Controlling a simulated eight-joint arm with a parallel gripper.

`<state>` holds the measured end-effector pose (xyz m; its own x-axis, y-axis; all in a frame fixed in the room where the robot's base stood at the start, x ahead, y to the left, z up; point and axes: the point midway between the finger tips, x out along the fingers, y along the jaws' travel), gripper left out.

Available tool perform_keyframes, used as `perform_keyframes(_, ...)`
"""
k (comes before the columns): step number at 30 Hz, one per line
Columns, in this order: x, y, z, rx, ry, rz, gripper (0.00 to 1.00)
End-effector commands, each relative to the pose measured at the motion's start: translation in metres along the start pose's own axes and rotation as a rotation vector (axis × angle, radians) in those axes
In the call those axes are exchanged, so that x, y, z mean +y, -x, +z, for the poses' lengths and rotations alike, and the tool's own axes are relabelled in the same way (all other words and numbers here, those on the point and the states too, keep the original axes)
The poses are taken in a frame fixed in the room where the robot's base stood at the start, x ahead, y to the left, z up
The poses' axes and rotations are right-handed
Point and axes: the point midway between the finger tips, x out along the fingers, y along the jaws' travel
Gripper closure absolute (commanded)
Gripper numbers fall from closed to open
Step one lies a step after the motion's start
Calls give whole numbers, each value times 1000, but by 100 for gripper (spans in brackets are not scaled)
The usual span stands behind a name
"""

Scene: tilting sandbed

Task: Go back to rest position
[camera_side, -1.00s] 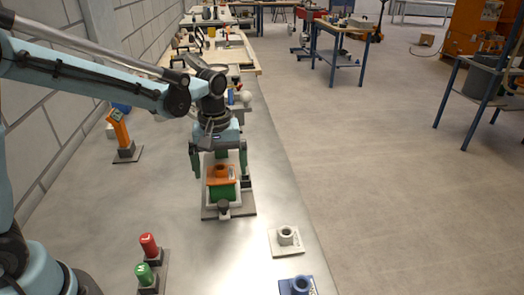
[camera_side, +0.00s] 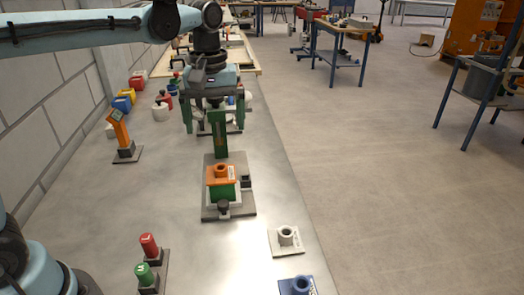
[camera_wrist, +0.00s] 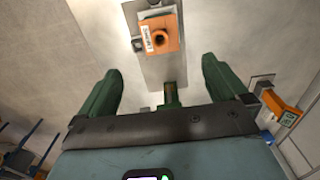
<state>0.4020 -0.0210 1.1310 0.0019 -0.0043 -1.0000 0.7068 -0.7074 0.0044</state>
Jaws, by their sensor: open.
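My gripper (camera_side: 214,128) hangs above the bench in the side view, pointing down with its green fingers apart and nothing between them. In the wrist view my gripper (camera_wrist: 160,85) also shows two spread green fingers. Below it is the tilting sandbed stand: an orange block with a round socket (camera_side: 221,176) sits on a green body (camera_side: 224,193) over a grey base plate (camera_side: 212,210). A green upright (camera_side: 220,140) rises at the back of the plate. The orange block also shows in the wrist view (camera_wrist: 167,45), clear of my fingers.
A white socket block (camera_side: 286,241) and a blue one (camera_side: 297,286) lie at the front right. An orange device (camera_side: 120,130) stands at the left. Several coloured containers stand by the wall.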

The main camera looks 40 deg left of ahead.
Motion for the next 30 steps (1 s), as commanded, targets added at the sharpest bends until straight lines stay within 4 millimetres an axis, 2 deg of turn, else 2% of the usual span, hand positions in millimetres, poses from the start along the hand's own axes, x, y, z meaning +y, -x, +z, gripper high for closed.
perform_keyframes(11, -6, 1, 4, 22, -40, 23, 0)
perform_keyframes(20, -44, -9, 30, 205, -320, 155, 0)
perform_keyframes(30, -84, -45, 58, 479, -646, 234, 0)
